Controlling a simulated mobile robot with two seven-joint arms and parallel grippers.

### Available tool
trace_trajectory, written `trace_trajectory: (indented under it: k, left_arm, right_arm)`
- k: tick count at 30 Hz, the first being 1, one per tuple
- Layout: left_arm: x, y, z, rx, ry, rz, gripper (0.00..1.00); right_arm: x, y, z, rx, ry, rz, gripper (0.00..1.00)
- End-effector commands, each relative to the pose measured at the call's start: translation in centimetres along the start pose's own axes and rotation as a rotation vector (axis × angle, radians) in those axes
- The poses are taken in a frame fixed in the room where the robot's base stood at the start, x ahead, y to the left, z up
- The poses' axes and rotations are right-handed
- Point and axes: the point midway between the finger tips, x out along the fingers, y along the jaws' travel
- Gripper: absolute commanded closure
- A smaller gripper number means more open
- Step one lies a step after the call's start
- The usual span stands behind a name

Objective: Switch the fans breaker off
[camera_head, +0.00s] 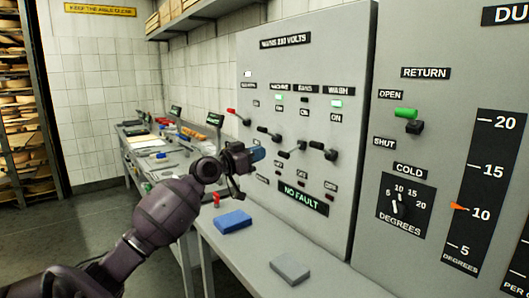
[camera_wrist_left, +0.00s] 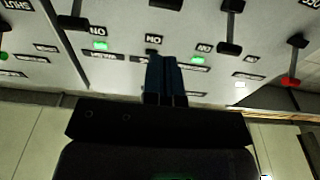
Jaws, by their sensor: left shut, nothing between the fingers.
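The grey breaker panel (camera_head: 300,60), headed "MAINS 230 VOLTS", fills the middle of the head view. The fans lever (camera_head: 297,149) has a dark knob and sits between the machine lever (camera_head: 269,133) and the wash lever (camera_head: 323,151). The small lamp under the fans label (camera_head: 305,88) looks dark. My left gripper (camera_head: 258,154) is shut and empty, in front of the panel, just left of the fans lever; contact cannot be told. In the left wrist view its blue fingers (camera_wrist_left: 163,78) point at the panel; the fans lever is not visible there.
The machine lamp (camera_head: 279,98) and wash lamp (camera_head: 336,104) glow green. A red-tipped lever (camera_head: 232,111) is at left. A blue block (camera_head: 232,221) and grey block (camera_head: 290,268) lie on the bench below. A second panel with a green handle (camera_head: 405,113) stands at right.

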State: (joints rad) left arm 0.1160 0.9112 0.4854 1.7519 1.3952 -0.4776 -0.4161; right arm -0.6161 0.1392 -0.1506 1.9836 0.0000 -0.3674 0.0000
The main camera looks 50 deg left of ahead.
Motion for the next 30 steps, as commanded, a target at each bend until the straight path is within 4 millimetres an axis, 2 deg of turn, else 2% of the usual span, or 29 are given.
trace_trajectory:
  k: [7,12,30]
  left_arm:
    - [-3.8,0.0,-0.3,0.000,-0.002,-0.001,1.00]
    - [-5.4,0.0,-0.6,0.000,-0.001,0.000,1.00]
    - [-5.9,0.0,-0.8,0.000,0.000,0.000,1.00]
  right_arm:
    - [0.8,-0.2,-2.0,-0.003,0.039,-0.005,0.57]
    - [0.7,-0.2,-2.0,-0.003,0.039,-0.005,0.57]
    - [0.4,0.1,-1.0,-0.009,0.019,-0.002,0.57]
